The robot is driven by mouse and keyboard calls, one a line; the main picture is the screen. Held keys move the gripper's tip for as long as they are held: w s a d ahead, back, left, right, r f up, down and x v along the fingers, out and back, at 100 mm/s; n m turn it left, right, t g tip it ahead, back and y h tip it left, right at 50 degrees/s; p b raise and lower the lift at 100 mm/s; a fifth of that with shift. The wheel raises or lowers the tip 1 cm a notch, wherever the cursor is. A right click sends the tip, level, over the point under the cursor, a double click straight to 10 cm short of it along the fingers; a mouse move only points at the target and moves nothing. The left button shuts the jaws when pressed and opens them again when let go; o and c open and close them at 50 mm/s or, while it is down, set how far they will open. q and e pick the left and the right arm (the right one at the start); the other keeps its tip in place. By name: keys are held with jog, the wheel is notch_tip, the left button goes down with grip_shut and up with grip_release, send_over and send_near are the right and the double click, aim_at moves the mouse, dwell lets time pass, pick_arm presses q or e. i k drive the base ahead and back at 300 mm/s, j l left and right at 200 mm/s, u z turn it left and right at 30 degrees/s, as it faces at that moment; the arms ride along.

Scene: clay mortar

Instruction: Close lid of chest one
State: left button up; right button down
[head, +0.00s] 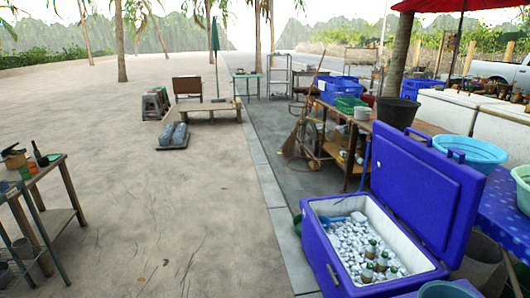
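A blue cooler chest (333,262) stands at the lower right of the head view, filled with white ice. Its blue lid (425,190) stands open, tilted up along the chest's right side. Several bottles (381,262) stand in the ice near the front, and a blue scoop (335,219) lies at the back left of the ice. I cannot tell from any marking whether this is chest one. Neither of my grippers is in the head view.
White chests (440,108) stand behind, with a light blue basin (470,152) near the lid. A wooden cart (330,148) and broom (296,135) stand beyond the cooler. A table (40,195) is at left. Open sand (170,220) lies between.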

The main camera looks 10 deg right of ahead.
aim_at(438, 197)
jog(key=i+z, duration=0.15)
jog(key=i, duration=1.7)
